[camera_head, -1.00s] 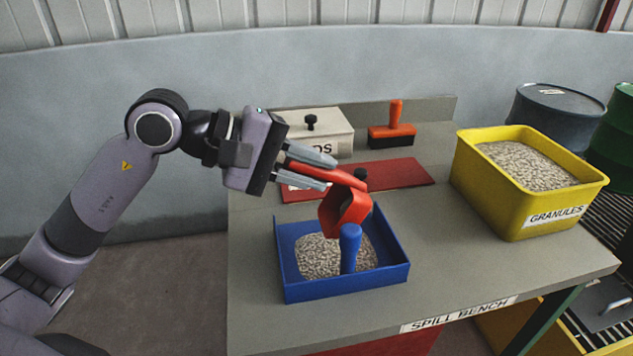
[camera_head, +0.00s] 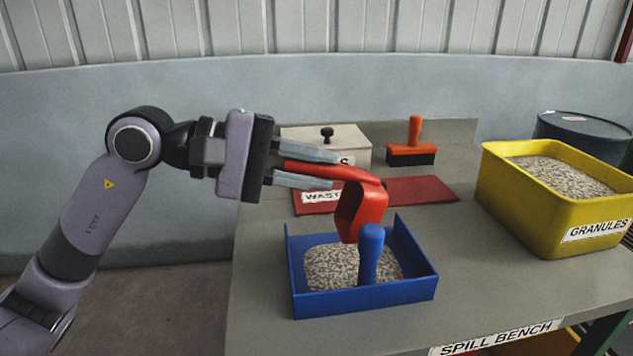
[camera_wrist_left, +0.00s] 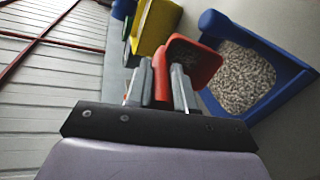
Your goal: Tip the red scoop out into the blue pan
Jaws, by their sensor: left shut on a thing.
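My left gripper (camera_head: 332,170) is shut on the handle of the red scoop (camera_head: 363,206). The scoop is turned on its side, its bowl hanging above the back part of the blue pan (camera_head: 366,302). The pan sits on the bench, holds a heap of pale granules (camera_head: 345,268) and has an upright blue handle (camera_head: 371,250). In the left wrist view the scoop's bowl (camera_wrist_left: 205,62) shows a dark, speckled inside; I cannot tell how much it holds. The pan (camera_wrist_left: 290,95) lies to its right there. My right gripper is out of view.
A yellow bin of granules (camera_head: 490,190) stands at the right of the bench. A red mat (camera_head: 425,190), an orange brush (camera_head: 411,150) and a pale box with a black knob (camera_head: 350,143) are behind the pan. Bare bench lies between pan and bin.

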